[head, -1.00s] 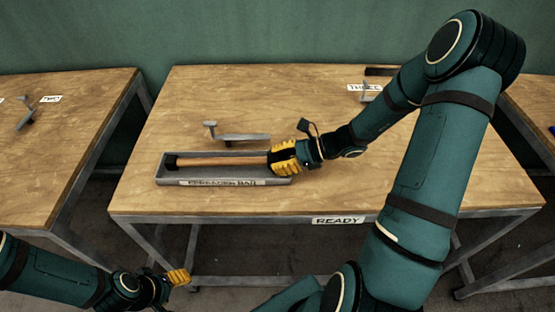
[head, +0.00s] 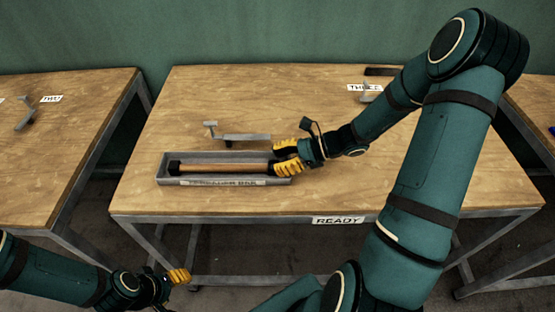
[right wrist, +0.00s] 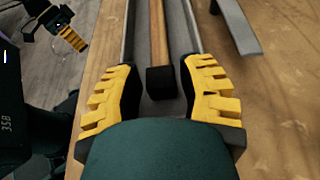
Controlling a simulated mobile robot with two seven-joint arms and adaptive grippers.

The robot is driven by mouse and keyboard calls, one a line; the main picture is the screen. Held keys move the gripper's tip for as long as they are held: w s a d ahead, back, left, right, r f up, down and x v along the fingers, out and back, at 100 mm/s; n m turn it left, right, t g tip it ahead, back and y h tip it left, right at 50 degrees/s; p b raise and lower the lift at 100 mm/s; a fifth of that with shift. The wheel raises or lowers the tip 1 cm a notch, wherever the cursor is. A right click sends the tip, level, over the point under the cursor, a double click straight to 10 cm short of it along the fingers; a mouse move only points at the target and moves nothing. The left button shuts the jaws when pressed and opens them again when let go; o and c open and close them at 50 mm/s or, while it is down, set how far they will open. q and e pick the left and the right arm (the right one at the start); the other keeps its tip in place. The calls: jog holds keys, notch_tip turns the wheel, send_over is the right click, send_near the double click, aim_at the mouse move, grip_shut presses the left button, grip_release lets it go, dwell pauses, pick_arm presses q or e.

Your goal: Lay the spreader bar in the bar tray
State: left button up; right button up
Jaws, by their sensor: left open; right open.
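The spreader bar (head: 222,168) is a wooden rod with black ends. It lies lengthwise inside the grey bar tray (head: 166,182), which sits on the middle table. My right gripper (head: 282,160) is at the tray's right end, open, its yellow fingers apart. In the right wrist view the bar's black end (right wrist: 162,82) lies between the open fingers (right wrist: 160,88), with a gap on both sides. The bar's wooden shaft runs away from it along the tray. My left gripper (head: 180,276) is open, low in front of the table, away from the bar and tray.
A grey metal bracket (head: 240,138) lies just behind the tray. Another bracket (head: 368,94) stands by a label at the back right. The table front carries a READY label (head: 338,220). The wood left and right of the tray is clear.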

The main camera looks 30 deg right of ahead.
pick_arm(q)
jog(key=shift+s+r+p, duration=0.25)
jog(key=shift+r+p, duration=0.75)
jog(key=shift+r, duration=0.15)
pick_arm(e)
jog(key=v, duration=1.1)
jog(key=shift+s+d, duration=0.15)
jog(key=shift+d, duration=0.1)
jog(key=shift+a, duration=0.1)
